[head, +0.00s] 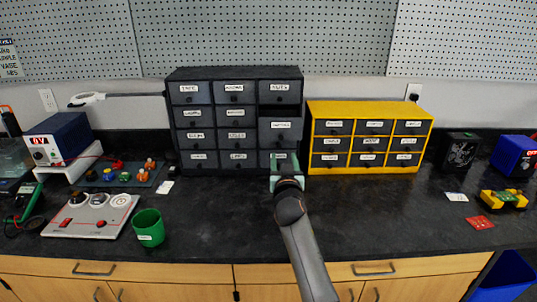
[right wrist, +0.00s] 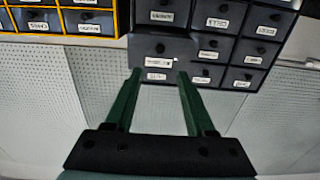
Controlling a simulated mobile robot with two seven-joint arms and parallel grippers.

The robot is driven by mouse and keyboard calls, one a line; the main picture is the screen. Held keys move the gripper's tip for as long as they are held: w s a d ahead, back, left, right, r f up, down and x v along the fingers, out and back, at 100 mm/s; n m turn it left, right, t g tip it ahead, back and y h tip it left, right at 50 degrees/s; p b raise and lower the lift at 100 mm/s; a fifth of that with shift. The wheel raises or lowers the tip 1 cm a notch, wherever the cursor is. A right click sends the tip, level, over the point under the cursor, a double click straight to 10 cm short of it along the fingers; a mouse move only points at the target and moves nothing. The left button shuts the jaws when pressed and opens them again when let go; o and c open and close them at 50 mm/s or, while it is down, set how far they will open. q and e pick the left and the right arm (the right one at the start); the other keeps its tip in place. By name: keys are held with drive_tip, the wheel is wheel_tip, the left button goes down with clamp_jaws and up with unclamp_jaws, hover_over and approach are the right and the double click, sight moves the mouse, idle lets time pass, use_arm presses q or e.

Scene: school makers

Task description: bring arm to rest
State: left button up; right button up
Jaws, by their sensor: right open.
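My right gripper (head: 284,158) is open and empty, its green fingers pointing at the lower right of the dark drawer cabinet (head: 237,72). In the right wrist view the two green fingers (right wrist: 155,75) stand well apart with nothing between them. One drawer (head: 280,131) in the cabinet's right column, second row, is pulled out, with a dark gap above it. In the right wrist view this drawer (right wrist: 162,46) sticks out beyond the fingertips; I see no contact. My right arm reaches in from the bottom of the head view. My left gripper is not in view.
A yellow drawer cabinet (head: 367,107) stands right of the dark one. A green cup (head: 149,228) and a white-topped device (head: 92,214) are at left. A yellow tool (head: 503,199) and red card (head: 481,222) lie at right. The counter beside my right arm is clear.

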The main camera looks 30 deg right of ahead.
drive_tip(key=s+a+f+n+g+y+p, duration=0.1)
drive_tip(key=s+a+f+n+y, duration=0.15)
drive_tip(key=s+a+f, duration=0.4)
drive_tip(key=s+a+f+n+g+y, duration=0.1)
drive_tip(key=s+a+f+n+y, duration=0.2)
drive_tip(key=s+f, duration=0.55)
drive_tip(key=s+a+f+n+g+y+p, duration=0.1)
drive_tip(key=s+a+f+g+y, duration=0.15)
drive_tip(key=s+a+f, duration=0.55)
drive_tip(key=s+a+f+g+y, duration=0.1)
drive_tip(key=s+a+f, duration=0.2)
drive_tip(key=s, duration=0.2)
drive_tip(key=s+a+f+n+g+y, duration=0.1)
drive_tip(key=s+a+f+y, duration=0.1)
drive_tip(key=s, duration=0.4)
drive_tip(key=shift+s+a+f, duration=0.25)
drive_tip(key=shift+a+f, duration=0.4)
drive_tip(key=shift+f, duration=0.3)
